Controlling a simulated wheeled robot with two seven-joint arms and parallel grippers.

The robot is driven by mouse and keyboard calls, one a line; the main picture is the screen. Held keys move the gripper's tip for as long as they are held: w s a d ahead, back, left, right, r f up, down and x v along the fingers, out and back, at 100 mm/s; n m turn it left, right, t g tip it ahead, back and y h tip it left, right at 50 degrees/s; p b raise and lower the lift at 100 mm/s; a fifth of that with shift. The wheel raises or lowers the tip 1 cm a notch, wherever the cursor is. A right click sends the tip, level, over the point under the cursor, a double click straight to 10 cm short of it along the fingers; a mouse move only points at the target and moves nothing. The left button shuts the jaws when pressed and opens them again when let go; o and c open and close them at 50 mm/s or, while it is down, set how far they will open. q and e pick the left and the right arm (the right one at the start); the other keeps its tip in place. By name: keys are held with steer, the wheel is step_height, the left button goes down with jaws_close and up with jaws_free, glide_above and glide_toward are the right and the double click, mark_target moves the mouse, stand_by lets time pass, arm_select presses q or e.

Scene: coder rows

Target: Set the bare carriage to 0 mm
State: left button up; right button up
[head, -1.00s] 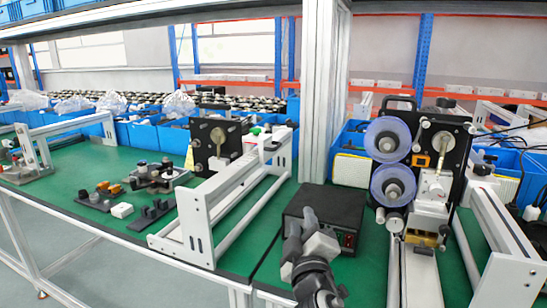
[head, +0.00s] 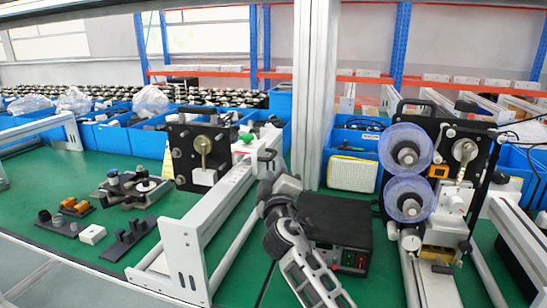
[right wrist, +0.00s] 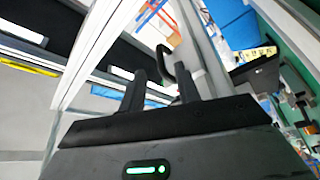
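The bare carriage, a black plate with a brass-coloured round part and no reels (head: 200,152), stands upright at the far end of the left white rail frame (head: 190,245). My right gripper (head: 267,168) is in front of the right part of that frame, to the right of the carriage and apart from it in the picture. In the right wrist view its two dark fingers (right wrist: 161,85) stand apart, with nothing clearly held. A black loop shows beyond them. No scale reading is legible. My left gripper is not in view.
A second carriage with two blue reels (head: 405,172) stands at the right. A black box (head: 335,228) sits between the rows. Small fixtures (head: 135,188) lie at the left on the green bench (head: 60,165). A white post (head: 315,95) rises behind.

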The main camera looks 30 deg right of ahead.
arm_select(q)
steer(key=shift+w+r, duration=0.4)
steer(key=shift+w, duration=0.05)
arm_select(e)
steer(key=x, duration=0.4)
steer(key=shift+w+d, duration=0.15)
steer(key=shift+w, duration=0.25)
